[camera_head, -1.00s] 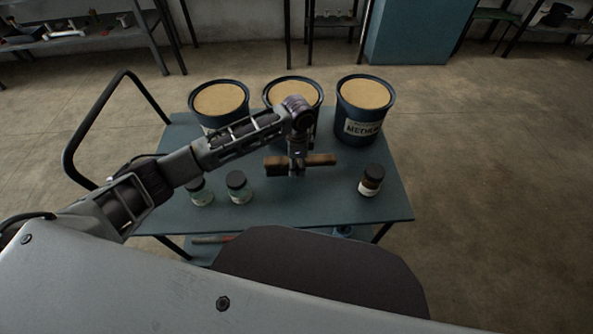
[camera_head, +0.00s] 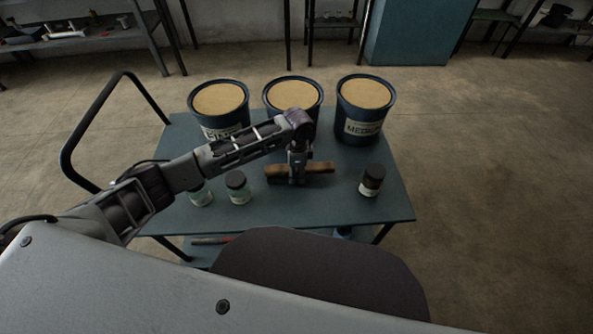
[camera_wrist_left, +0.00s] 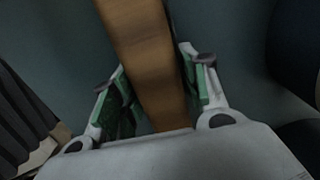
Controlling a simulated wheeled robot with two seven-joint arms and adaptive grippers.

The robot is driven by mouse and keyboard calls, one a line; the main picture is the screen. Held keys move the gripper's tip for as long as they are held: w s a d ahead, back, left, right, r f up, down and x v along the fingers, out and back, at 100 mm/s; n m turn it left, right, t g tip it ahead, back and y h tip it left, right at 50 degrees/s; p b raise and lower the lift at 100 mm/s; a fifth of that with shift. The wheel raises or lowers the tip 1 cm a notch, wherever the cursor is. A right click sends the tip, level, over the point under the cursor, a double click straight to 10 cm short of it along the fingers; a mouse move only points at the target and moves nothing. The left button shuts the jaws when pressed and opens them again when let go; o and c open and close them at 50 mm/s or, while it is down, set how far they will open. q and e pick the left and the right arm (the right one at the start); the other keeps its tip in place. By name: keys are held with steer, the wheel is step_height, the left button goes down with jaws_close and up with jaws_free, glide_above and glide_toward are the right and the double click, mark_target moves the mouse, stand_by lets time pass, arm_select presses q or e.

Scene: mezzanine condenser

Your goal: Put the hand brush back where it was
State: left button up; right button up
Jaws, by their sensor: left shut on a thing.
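The hand brush (camera_head: 318,168) has a brown wooden body and lies crosswise under my left gripper (camera_head: 297,179), over the middle of the blue-grey cart top (camera_head: 300,212). My left gripper is shut on the brush. In the left wrist view the brush (camera_wrist_left: 146,50) runs between the two green-padded fingers (camera_wrist_left: 158,95). The brush is at or very near the cart top; I cannot tell whether it touches. Its bristles are mostly hidden. My right gripper is not in view.
Three dark buckets with tan contents, the left (camera_head: 220,101), middle (camera_head: 294,95) and right (camera_head: 364,108), stand along the cart's back. Two jars (camera_head: 238,187) (camera_head: 201,193) stand left of the brush, and a dark-lidded jar (camera_head: 372,181) stands right. The front middle is clear.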

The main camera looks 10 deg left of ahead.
arm_select(q)
steer(key=o, duration=1.1)
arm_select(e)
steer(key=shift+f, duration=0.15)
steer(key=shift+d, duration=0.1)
arm_select(q)
steer(key=shift+r, duration=0.55)
steer(key=shift+s+d+r+p, duration=0.1)
steer(key=shift+r+p, duration=0.55)
steer(key=shift+r, duration=2.15)
steer(key=shift+d+r+p, duration=0.1)
steer(key=shift+r+p, duration=0.55)
steer(key=shift+r, duration=2.1)
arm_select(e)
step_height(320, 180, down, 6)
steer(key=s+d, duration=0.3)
